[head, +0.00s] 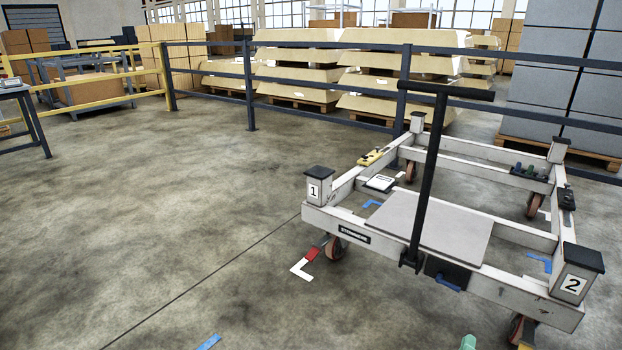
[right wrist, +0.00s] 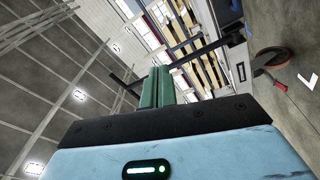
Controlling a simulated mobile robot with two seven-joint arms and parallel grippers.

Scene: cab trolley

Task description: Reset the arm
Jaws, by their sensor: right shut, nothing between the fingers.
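My right gripper shows only as a small green tip (head: 468,342) at the bottom edge of the head view, in front of the trolley's near side. In the right wrist view its two green fingers (right wrist: 155,87) are together with nothing between them. The white trolley (head: 350,236) stands on the floor at the right of the head view, with corner posts marked 1 and 2. Its black T-shaped handle (head: 429,170) stands upright at the near side. My left gripper does not show in either view.
A grey panel (head: 428,226) lies on the trolley frame. A dark railing (head: 249,88) runs behind it, with stacked pallets (head: 300,72) beyond. A table (head: 22,95) stands at the far left. White and blue tape marks lie on the floor. The floor left of the trolley is clear.

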